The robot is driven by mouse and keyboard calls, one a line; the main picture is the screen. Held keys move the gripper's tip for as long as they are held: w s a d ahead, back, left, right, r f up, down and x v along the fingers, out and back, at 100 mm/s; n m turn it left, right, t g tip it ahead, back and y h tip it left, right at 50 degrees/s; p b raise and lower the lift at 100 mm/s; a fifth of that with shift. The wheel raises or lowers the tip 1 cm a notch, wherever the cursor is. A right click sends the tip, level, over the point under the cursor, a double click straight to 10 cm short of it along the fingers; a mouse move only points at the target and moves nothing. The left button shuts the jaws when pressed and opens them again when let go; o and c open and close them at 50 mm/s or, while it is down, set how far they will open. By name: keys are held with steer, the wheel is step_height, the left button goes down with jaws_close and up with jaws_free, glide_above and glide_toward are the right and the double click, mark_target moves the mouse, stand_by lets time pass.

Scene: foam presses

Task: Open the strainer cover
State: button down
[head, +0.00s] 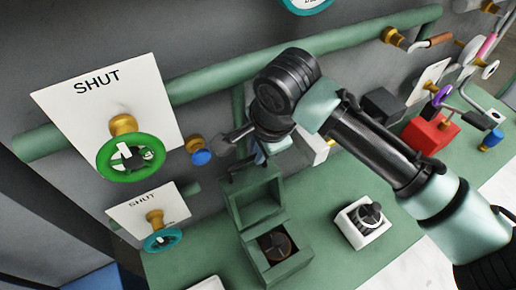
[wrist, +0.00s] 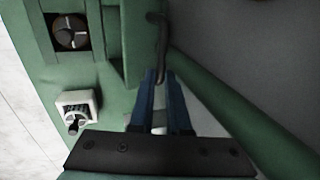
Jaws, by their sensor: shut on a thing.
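The strainer is a green box (head: 283,268) on the green bench, with a dark brown round part inside; this part (wrist: 69,32) also shows at the upper left of the wrist view. Its green cover (head: 257,201) stands raised at the back of the box, so the box is open. A dark bent handle (wrist: 161,35) sticks out from the cover (wrist: 114,45) toward my fingers. My gripper (wrist: 160,78) has its blue fingers shut on the handle's end. In the head view the fingers are mostly hidden behind my wrist, just above the cover.
A small white box with a dark knob (head: 370,219) stands right of the strainer. A green handwheel (head: 131,157) and a teal one (head: 162,240) sit by "SHUT" signs at left. A green pipe (head: 210,82) runs behind my arm. A red block (head: 428,134) stands at right.

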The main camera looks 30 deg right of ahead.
mark_target(265, 178)
steer(key=shift+s+r+p, duration=0.2)
steer(key=shift+s+p, duration=0.1)
steer(key=shift+s, duration=0.5)
steer(key=shift+s+r+p, duration=0.15)
steer(key=shift+s+p, duration=0.15)
steer(key=shift+s, duration=1.1)
